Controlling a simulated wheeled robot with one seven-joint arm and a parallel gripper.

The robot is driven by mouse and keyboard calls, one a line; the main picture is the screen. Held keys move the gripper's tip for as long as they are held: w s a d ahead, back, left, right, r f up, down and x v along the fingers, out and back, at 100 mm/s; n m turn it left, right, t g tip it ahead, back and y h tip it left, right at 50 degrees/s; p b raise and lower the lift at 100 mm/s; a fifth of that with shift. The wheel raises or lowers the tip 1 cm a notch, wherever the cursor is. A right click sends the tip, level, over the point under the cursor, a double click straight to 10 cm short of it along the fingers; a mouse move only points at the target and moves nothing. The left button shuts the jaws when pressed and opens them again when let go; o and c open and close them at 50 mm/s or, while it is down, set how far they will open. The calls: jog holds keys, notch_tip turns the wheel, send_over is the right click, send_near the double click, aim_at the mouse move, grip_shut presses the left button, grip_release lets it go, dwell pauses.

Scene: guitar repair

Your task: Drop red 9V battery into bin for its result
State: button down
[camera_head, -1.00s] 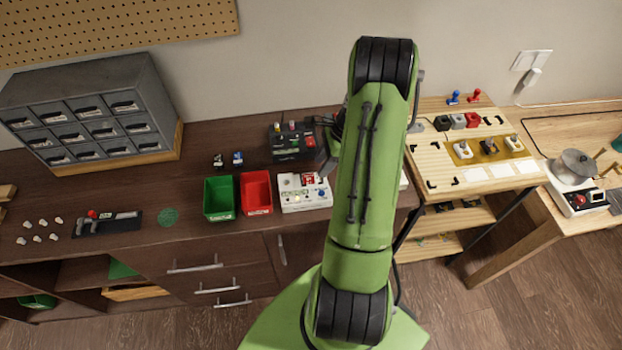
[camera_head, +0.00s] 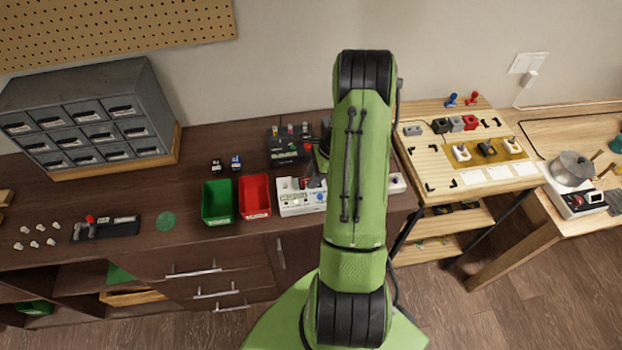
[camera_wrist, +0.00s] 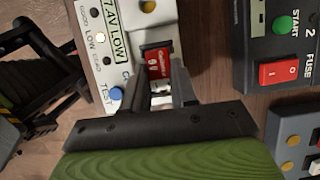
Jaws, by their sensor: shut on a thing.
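The red 9V battery (camera_wrist: 158,63) is between the fingertips of my gripper (camera_wrist: 160,80) in the wrist view, over the edge of the white tester. My gripper is shut on it. The tester (camera_wrist: 115,35) has a display that reads 7.4V LOW; whether the battery still touches it, I cannot tell. In the head view the white tester (camera_head: 290,207) stands right of the red bin (camera_head: 255,213) and the green bin (camera_head: 217,218). My gripper (camera_head: 314,180) is partly hidden there behind my arm, and I cannot make out the battery.
A black unit (camera_head: 287,155) with a red switch stands behind the tester, and it shows in the wrist view (camera_wrist: 250,80). Two small clips (camera_head: 236,163) stand behind the bins. A grey drawer cabinet (camera_head: 90,120) is at left. The bench in front of the bins is clear.

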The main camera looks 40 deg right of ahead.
notch_tip(320, 180, up, 14)
jog(key=p, duration=0.5)
dwell(0.4)
